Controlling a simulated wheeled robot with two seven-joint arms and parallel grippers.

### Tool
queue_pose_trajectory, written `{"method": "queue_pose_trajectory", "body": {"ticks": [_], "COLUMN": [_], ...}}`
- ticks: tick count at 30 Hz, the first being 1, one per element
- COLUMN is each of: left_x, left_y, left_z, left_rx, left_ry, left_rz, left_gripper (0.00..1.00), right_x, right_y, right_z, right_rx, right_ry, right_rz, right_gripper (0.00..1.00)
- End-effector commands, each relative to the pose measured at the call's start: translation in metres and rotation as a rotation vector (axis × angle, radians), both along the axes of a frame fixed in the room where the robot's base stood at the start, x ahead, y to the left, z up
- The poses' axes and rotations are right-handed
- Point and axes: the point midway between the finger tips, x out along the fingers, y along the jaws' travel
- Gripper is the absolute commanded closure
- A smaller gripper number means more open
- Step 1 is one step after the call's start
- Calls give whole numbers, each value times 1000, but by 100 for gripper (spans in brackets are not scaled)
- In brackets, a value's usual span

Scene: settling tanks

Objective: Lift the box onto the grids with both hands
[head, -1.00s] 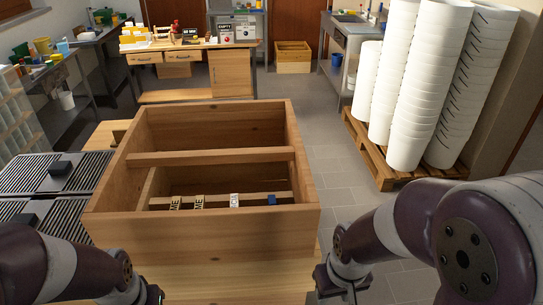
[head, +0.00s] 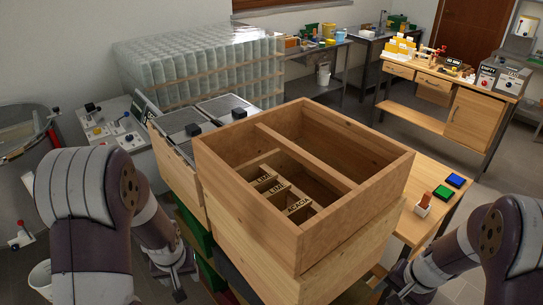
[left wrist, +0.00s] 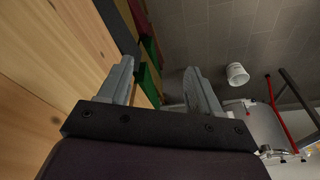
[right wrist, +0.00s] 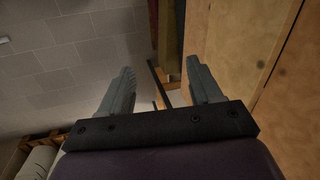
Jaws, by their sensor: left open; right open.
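The box (head: 305,190) is an open wooden frame with a crossbar and small labelled slats inside, in the middle of the head view. It sits level on a paler wooden body. The grids (head: 195,118) are grey slatted panels with black knobs, just behind and left of the box. My left gripper (head: 178,278) is open and empty, low and left of the box; in the left wrist view its fingers (left wrist: 160,80) stand apart beside a wooden wall. My right gripper (head: 408,286) is open, low and right of the box; its fingers (right wrist: 161,75) are apart with nothing between them.
A rack of pale jars (head: 200,60) stands behind the grids. A round metal tank (head: 30,140) and a control panel (head: 108,125) are at the left.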

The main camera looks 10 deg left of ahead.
Motion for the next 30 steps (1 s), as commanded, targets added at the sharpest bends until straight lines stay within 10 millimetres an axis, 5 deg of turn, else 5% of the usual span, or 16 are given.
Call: {"method": "queue_pose_trajectory", "body": {"ticks": [3,6,9,12,18,30], "left_x": [79,145,199,235,250,259], "left_y": [57,93,109,108,99,99], "left_z": [-4,0,24,58,87,86], "left_rx": [-30,-152,-379,-660,-931,-938], "left_ry": [-251,-529,-789,-959,-1019,-1018], "left_rz": [264,486,661,776,880,886], "left_gripper": [36,36,36,36,36,36], "right_x": [86,154,204,232,245,254], "right_y": [-32,-69,-110,-140,-154,-154], "right_z": [-8,-2,27,64,91,90], "right_rx": [190,338,444,496,483,481], "right_ry": [-157,-378,-633,-850,-985,-985], "right_rz": [-354,-599,-769,-848,-847,-844], "right_gripper": [36,36,36,36,36,36]}}
